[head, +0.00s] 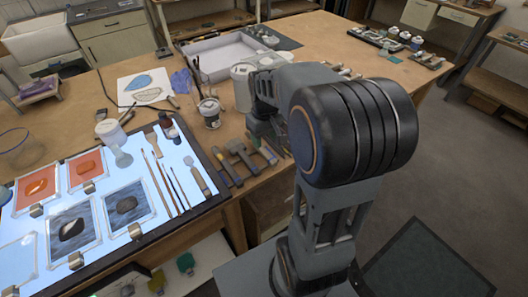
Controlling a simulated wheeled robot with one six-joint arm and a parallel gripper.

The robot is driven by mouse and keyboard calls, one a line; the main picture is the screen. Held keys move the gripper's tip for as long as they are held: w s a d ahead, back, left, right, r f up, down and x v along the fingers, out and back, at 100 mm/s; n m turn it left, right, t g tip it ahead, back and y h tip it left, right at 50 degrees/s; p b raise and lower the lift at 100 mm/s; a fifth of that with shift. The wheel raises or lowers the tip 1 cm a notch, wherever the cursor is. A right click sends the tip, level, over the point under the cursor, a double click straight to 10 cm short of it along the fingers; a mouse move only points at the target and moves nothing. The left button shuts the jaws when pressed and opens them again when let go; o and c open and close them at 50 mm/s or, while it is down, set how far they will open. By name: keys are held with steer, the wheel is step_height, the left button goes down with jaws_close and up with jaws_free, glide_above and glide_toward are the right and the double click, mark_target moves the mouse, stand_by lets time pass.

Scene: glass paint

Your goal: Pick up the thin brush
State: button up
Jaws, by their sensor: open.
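Several brushes lie side by side on the right part of the glowing light panel (95,235). A long thin brush with a brown handle (160,183) lies among them, and a darker thin brush (179,187) lies just right of it. I cannot tell which is the thinnest. My gripper (266,135) is partly seen beyond my large black arm joint, above the table to the right of the panel and apart from the brushes. It is open, and I see nothing in it. Its fingertips are largely hidden or too small to make out.
Wide-handled tools (240,160) lie between the panel and my gripper. A small can (209,113), a white pot (241,87) and a jar (111,131) stand nearby. Framed glass pieces (71,228) lie on the panel's left. A white tray (213,57) stands at the back.

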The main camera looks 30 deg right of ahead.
mark_target(265, 151)
steer(key=shift+s+a+f+p, duration=0.1)
steer(key=shift+f+p, duration=0.1)
steer(key=shift+f, duration=1.15)
steer(key=shift+s+a+f+p, duration=0.1)
steer(key=shift+f+p, duration=0.1)
steer(key=shift+f, duration=1.15)
steer(key=shift+c, duration=0.3)
jaws_close()
steer(key=shift+r, duration=0.1)
